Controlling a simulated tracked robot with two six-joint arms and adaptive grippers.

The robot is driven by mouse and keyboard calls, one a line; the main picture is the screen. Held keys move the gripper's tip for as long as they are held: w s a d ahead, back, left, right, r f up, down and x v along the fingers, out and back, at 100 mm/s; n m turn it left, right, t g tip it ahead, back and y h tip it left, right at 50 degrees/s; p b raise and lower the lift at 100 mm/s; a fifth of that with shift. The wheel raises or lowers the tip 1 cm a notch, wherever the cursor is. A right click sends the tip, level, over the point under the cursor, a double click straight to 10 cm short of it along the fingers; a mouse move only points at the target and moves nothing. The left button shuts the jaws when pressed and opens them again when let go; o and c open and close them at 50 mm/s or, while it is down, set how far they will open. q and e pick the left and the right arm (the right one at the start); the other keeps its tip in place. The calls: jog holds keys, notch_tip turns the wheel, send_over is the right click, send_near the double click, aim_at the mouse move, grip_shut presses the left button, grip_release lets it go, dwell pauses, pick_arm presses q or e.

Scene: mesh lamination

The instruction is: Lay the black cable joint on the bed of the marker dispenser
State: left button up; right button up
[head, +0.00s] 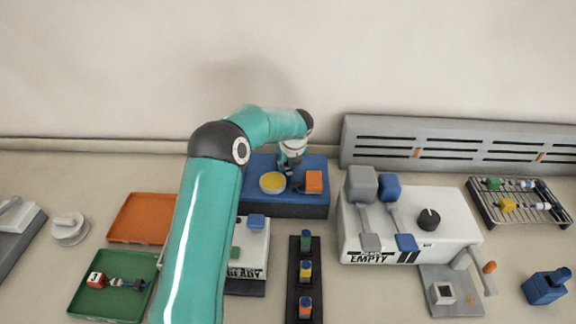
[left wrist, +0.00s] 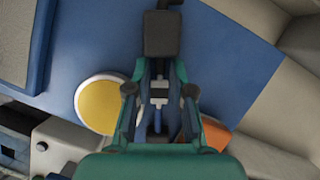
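My left gripper (head: 290,166) is low over a blue stand (head: 262,206), between a yellow round dish (head: 272,182) and an orange block (head: 314,181). In the left wrist view, its fingers (left wrist: 159,92) flank a black cable joint (left wrist: 162,34) and appear shut on it. The joint's black end points to the top of that view, with white and dark bands between the fingers. I cannot tell whether it touches the blue surface. Which unit is the marker dispenser is not labelled clearly. My right gripper is not in view.
A white machine marked EMPTY (head: 445,222) stands right of the stand. A dark rack (head: 291,290) with several coloured joints is in front. An orange tray (head: 128,223) and green tray (head: 88,305) lie left. A wire rack (head: 487,212) holds more joints at right.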

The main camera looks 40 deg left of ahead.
pick_arm(q)
jog(key=p+v, duration=0.5)
jog(key=v, duration=0.4)
jog(key=shift+r, duration=0.35)
jog(key=shift+s+d+r, duration=0.15)
jog(key=shift+d+r, duration=0.05)
jog(key=shift+r, duration=0.15)
jog(key=shift+o, duration=0.3)
jog(key=v, duration=0.5)
jog(key=shift+w+a+r, duration=0.1)
jog(key=shift+w+r, duration=0.25)
jog(key=shift+r, duration=0.2)
send_over(287, 165)
jog(key=d, duration=0.2)
jog(key=f, duration=1)
jog(key=shift+s+a+f, duration=0.15)
jog(key=shift+s+f, duration=0.15)
jog(key=shift+s, duration=0.1)
jog(key=shift+f+b, duration=0.45)
jog(key=shift+b, duration=0.2)
jog(key=b+x, duration=0.3)
jog(key=x, duration=0.1)
jog(key=shift+s+f, duration=0.15)
jog(key=shift+s, duration=0.1)
jog(key=shift+f, duration=0.15)
grip_shut()
